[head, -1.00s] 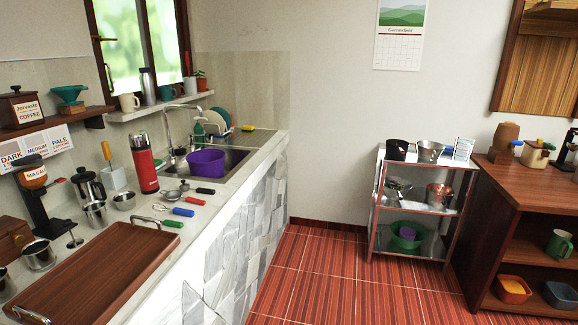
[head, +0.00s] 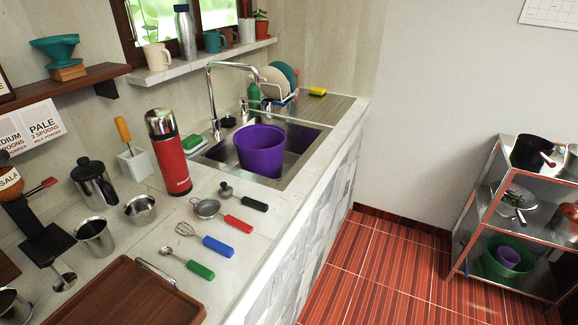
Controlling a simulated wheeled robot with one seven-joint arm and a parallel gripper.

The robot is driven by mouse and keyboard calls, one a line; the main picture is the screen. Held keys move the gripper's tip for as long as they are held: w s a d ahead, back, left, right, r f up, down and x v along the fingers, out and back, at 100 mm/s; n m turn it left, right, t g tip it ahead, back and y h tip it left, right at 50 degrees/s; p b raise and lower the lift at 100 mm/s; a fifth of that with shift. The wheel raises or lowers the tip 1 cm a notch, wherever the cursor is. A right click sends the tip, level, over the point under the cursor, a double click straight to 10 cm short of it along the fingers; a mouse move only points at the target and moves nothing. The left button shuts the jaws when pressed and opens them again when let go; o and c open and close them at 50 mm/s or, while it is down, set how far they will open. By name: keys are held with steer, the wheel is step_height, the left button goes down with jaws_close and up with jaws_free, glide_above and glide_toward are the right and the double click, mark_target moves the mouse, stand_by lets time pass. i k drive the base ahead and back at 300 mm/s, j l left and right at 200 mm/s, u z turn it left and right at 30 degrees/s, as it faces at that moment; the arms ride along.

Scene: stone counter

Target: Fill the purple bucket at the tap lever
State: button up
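The purple bucket (head: 261,151) stands upright in the metal sink (head: 294,168) set into the stone counter. Its open top faces up, and I cannot see whether there is water in it. The chrome tap (head: 212,98) rises at the back left of the sink, and its spout curves over toward the bucket. A small tap lever (head: 244,110) seems to stand at the tap's base, partly behind the bucket. My gripper is not in view.
A red flask (head: 169,158) stands left of the sink. Whisk (head: 205,240), strainer (head: 222,215) and spoon (head: 187,263) lie in front. A dish rack with plates (head: 278,84) and a green bottle (head: 253,93) stand behind. A metal shelf (head: 488,222) stands right, across open floor.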

mark_target(242, 100)
steer(key=i+l+u, duration=0.45)
steer(key=i+l+z, duration=0.15)
steer(key=i+l, duration=2.15)
steer(key=i, duration=0.05)
